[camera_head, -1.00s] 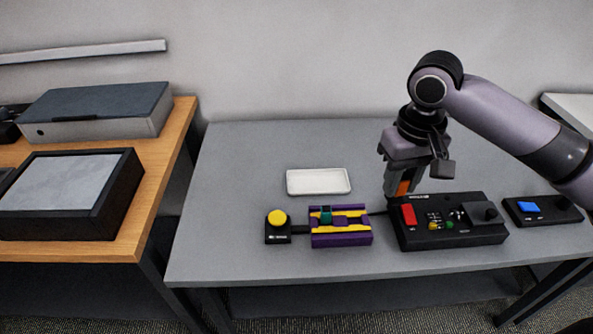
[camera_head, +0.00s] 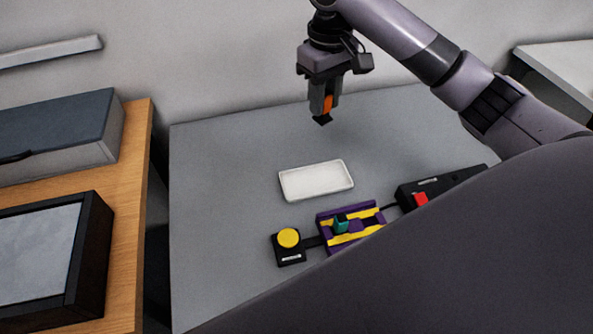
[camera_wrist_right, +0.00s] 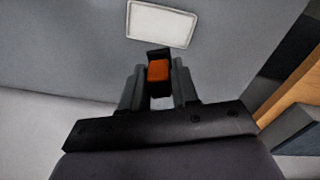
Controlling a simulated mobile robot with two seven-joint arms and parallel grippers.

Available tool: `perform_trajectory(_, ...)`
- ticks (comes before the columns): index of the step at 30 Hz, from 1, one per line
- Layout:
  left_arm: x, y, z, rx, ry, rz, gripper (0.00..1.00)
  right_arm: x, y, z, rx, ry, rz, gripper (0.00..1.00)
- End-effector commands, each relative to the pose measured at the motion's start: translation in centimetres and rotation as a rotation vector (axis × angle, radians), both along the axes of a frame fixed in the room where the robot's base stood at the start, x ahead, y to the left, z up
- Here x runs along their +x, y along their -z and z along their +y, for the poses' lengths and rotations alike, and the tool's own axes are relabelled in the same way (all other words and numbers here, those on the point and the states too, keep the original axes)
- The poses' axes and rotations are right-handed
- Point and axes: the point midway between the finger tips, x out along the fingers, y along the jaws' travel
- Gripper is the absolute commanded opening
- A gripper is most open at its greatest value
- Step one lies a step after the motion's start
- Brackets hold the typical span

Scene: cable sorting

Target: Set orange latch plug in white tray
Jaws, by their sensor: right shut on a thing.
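The orange latch plug (camera_head: 327,104) is held between the fingers of my right gripper (camera_head: 323,108), with a black end pointing down. It also shows in the right wrist view (camera_wrist_right: 159,72), between the two grey fingers. The right gripper is shut on it, raised above the grey table behind the white tray. The white tray (camera_head: 316,180) lies flat and empty on the table, below and in front of the plug. It also shows in the right wrist view (camera_wrist_right: 161,24). My left gripper is not in view.
A purple and yellow fixture (camera_head: 333,241) with a teal part and a black box with a yellow button (camera_head: 288,239) stand in front of the tray. A black panel with a red switch (camera_head: 421,199) is partly hidden by my arm. The table's left side is clear.

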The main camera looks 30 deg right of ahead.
Motion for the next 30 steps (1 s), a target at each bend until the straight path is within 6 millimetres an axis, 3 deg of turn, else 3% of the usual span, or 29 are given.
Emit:
perform_trajectory(5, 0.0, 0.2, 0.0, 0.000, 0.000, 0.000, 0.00, 0.0, 1.3, -0.2, 0.001, -0.003, 0.007, 0.00)
perform_trajectory(18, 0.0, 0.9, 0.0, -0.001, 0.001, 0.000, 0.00, -0.1, 12.5, -0.2, 0.000, -0.001, 0.007, 0.00)
perform_trajectory(21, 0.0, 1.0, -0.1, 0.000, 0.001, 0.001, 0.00, -0.1, 14.3, -0.3, -0.001, -0.002, 0.005, 0.00)
perform_trajectory(30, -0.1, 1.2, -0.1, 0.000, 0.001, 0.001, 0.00, -0.1, 17.5, -0.2, -0.001, -0.003, 0.005, 0.00)
